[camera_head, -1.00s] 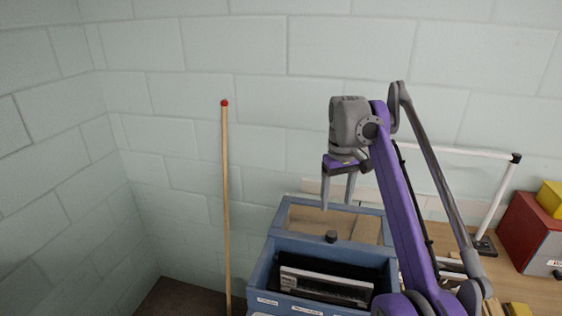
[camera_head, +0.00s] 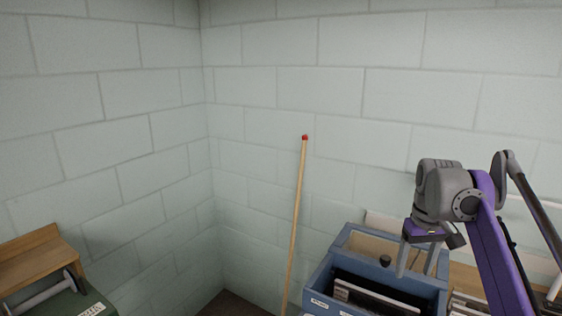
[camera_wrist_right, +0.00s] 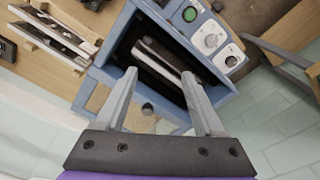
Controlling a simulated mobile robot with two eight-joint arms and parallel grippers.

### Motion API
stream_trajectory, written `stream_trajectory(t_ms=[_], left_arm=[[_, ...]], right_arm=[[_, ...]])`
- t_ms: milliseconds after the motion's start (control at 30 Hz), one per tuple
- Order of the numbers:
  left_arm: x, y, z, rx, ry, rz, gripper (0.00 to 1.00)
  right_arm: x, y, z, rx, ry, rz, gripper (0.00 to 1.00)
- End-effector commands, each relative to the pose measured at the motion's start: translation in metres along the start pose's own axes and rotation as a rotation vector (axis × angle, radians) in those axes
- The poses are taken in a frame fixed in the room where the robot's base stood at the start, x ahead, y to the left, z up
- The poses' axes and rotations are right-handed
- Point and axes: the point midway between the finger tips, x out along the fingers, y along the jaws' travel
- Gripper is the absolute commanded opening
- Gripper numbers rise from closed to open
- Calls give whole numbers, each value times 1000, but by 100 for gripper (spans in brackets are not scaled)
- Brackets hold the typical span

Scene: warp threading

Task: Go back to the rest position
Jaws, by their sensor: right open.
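My right gripper (camera_head: 418,262) is in the head view at the lower right, on a purple and grey arm. Its two grey fingers point down, apart and with nothing between them, above the blue box. The blue box (camera_head: 318,283) has an open front compartment with a dark interior and a metal-edged piece in it. In the right wrist view, the fingers of the right gripper (camera_wrist_right: 160,90) are spread, with the blue box (camera_wrist_right: 112,52) beyond them. My left gripper is not in view.
A wooden pole (camera_head: 297,215) with a red tip leans near the wall corner. The wrist view shows knobs (camera_wrist_right: 211,41) on a white panel, and wooden pieces with metal strips (camera_wrist_right: 52,32).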

Motion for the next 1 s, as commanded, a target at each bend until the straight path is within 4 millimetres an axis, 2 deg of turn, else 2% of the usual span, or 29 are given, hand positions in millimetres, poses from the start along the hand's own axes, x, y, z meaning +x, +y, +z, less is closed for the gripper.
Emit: stream_trajectory(t_ms=[167, 367, 467, 600, 800, 900, 1000], left_arm=[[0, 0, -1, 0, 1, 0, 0], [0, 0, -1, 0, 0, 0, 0], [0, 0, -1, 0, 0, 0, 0], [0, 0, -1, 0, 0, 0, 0], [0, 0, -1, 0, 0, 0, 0], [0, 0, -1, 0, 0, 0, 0], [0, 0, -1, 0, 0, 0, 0]], right_arm=[[12, -26, 22, 2, 65, 13, 70], [48, -61, 70, 10, 165, 24, 70], [76, -79, 104, 14, 222, 25, 70], [123, -102, 156, 21, 302, 21, 70], [190, -124, 222, 30, 396, 7, 70], [211, -129, 242, 33, 424, 1, 70], [222, -132, 253, 36, 439, -2, 70]])
